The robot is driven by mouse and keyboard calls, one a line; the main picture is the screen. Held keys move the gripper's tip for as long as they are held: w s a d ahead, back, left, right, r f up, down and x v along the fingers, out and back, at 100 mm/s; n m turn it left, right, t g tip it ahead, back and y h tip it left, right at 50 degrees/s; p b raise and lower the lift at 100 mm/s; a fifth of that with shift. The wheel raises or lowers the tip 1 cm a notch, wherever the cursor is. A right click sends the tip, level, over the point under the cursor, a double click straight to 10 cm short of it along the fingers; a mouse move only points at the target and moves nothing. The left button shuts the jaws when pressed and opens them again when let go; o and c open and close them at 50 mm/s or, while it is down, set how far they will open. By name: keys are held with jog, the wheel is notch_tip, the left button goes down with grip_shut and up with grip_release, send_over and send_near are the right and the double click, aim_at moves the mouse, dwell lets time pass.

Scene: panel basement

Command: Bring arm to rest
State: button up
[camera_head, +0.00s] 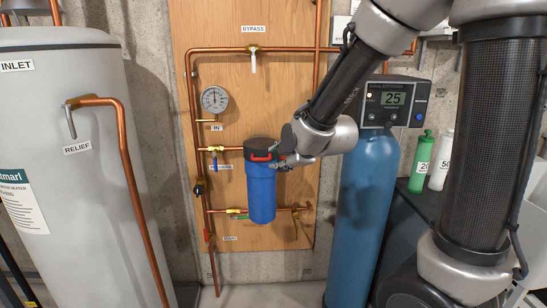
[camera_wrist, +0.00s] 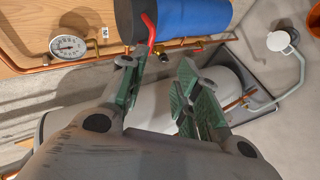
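My arm reaches in from the upper right in the head view. My gripper (camera_head: 280,158) is close to the blue filter housing (camera_head: 261,192) with its dark cap and red lever (camera_head: 260,157). In the wrist view my gripper's two green-padded fingers (camera_wrist: 163,82) are apart with nothing between them. The red lever (camera_wrist: 149,33) and the blue housing (camera_wrist: 193,16) lie just past the fingertips there. I cannot tell whether a finger touches the lever.
Copper pipes (camera_head: 130,190), a pressure gauge (camera_head: 214,99) and small valves surround the filter on the wooden panel (camera_head: 220,25). A white heater tank (camera_head: 60,100) stands left. A blue softener tank (camera_head: 367,210) stands right, near a green bottle (camera_head: 421,160) and my arm.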

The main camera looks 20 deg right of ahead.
jog(key=s+d+f+m+g+h, duration=0.1)
jog(key=s+d+f+m+g, duration=0.1)
jog(key=s+f+m+g, duration=0.25)
jog(key=s+d+f+m+g, duration=0.1)
jog(key=s+d+m+g, duration=0.15)
jog(key=s+m, duration=0.4)
jog(key=s+d+r+m+h, duration=0.1)
jog(key=s+d+r+m, duration=0.2)
jog(key=s+d+r, duration=0.2)
jog(key=s+d+r+m+h, duration=0.1)
jog(key=s+d+r+m, duration=0.3)
jog(key=s, duration=0.8)
jog(key=shift+s+d+r, duration=0.15)
jog(key=shift+d+r, duration=0.75)
jog(key=shift+c, duration=0.2)
